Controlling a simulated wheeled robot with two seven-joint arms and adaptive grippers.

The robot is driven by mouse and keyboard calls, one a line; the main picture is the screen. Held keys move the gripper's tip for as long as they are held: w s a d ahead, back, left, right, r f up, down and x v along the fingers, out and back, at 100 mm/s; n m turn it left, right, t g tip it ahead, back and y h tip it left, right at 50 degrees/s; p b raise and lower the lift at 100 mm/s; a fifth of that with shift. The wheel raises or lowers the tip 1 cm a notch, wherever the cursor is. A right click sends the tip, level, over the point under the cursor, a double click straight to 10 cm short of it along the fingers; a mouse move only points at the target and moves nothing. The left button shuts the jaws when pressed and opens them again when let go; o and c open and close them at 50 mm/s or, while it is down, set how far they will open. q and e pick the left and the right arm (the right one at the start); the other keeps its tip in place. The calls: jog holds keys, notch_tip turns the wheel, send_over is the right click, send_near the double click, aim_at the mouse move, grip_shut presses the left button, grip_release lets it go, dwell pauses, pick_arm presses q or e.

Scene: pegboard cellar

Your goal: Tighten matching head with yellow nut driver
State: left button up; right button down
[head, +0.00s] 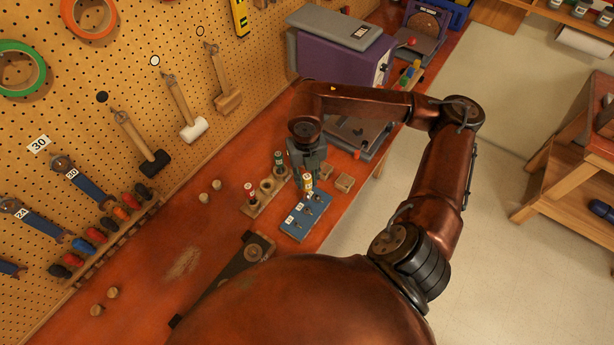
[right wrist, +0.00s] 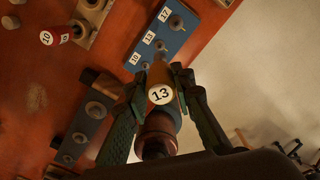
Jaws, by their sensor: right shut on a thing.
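The yellow nut driver (head: 307,183), labelled 13 in the right wrist view (right wrist: 160,84), is held in my right gripper (head: 305,165). The gripper's fingers (right wrist: 158,92) are shut around its handle. A blue block (head: 293,231) carries metal heads in a row, with labels 10, 13 and 17 beside them; it also shows in the right wrist view (right wrist: 186,42). The driver appears at the block's far end in the head view. My left gripper is out of view.
A dark rail (head: 225,280) lies nearer. The bench's left middle is mostly clear below the pegboard (head: 150,50).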

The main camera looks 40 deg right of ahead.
aim_at(307, 195)
jog(key=shift+f+b, duration=1.85)
jog(key=shift+f, duration=1.7)
jog(key=shift+f+b, duration=1.05)
jog(key=shift+b, duration=0.2)
